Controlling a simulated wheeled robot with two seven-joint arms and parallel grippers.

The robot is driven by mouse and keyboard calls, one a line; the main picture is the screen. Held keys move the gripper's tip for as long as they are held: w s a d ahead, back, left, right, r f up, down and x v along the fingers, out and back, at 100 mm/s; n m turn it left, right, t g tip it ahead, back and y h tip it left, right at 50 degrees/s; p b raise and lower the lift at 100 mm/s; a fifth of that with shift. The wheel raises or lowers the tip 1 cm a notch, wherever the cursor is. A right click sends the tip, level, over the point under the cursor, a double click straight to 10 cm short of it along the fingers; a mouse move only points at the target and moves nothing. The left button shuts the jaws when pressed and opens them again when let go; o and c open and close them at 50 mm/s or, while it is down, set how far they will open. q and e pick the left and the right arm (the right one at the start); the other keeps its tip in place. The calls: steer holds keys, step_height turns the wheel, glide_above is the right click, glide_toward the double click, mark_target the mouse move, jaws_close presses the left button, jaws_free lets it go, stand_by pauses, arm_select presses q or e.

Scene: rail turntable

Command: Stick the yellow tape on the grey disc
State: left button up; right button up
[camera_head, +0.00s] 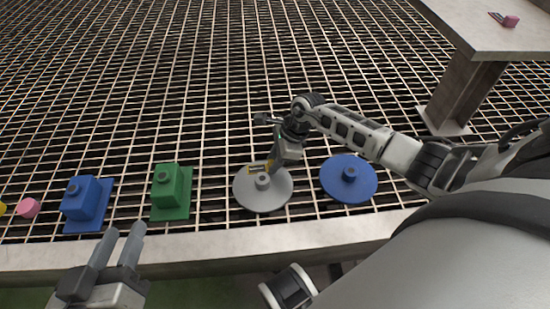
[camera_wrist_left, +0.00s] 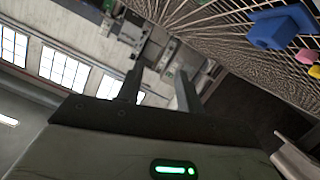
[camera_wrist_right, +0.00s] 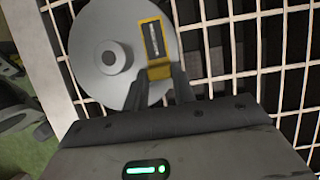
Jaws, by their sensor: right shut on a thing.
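The grey disc (camera_head: 262,196) lies flat on the grating near its front edge, with a raised hub at its middle. It also shows in the right wrist view (camera_wrist_right: 95,72). My right gripper (camera_head: 274,160) is over the far side of the disc and is shut on the yellow tape (camera_wrist_right: 152,38), a yellow piece with a dark and light strip in its middle. The tape lies over the disc beside the hub; I cannot tell whether it touches the surface. My left gripper (camera_head: 120,245) is open and empty, in front of the grating's edge at the lower left.
A blue disc (camera_head: 348,180) lies right of the grey one. A green block (camera_head: 171,190), a blue block (camera_head: 85,202) and a pink piece (camera_head: 29,208) stand to the left. A raised table (camera_head: 490,30) at the upper right bears a small pink item (camera_head: 509,20). The grating behind is clear.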

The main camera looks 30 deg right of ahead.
steer(key=o, duration=1)
steer(key=shift+s+f, duration=0.1)
steer(key=shift+f, duration=0.2)
arm_select(q)
steer(key=shift+f, duration=0.9)
arm_select(e)
steer(key=shift+d+r+p, duration=0.25)
steer(key=shift+r+p, duration=0.1)
steer(key=shift+r, duration=0.25)
steer(key=shift+p+v, duration=0.55)
steer(key=shift+v, duration=0.55)
arm_select(q)
steer(key=a+g+y+p, duration=0.1)
steer(key=p, duration=0.2)
steer(key=shift+g+p, duration=0.3)
steer(key=shift+g, duration=0.1)
arm_select(e)
steer(key=v, duration=1.2)
steer(key=shift+r, duration=0.45)
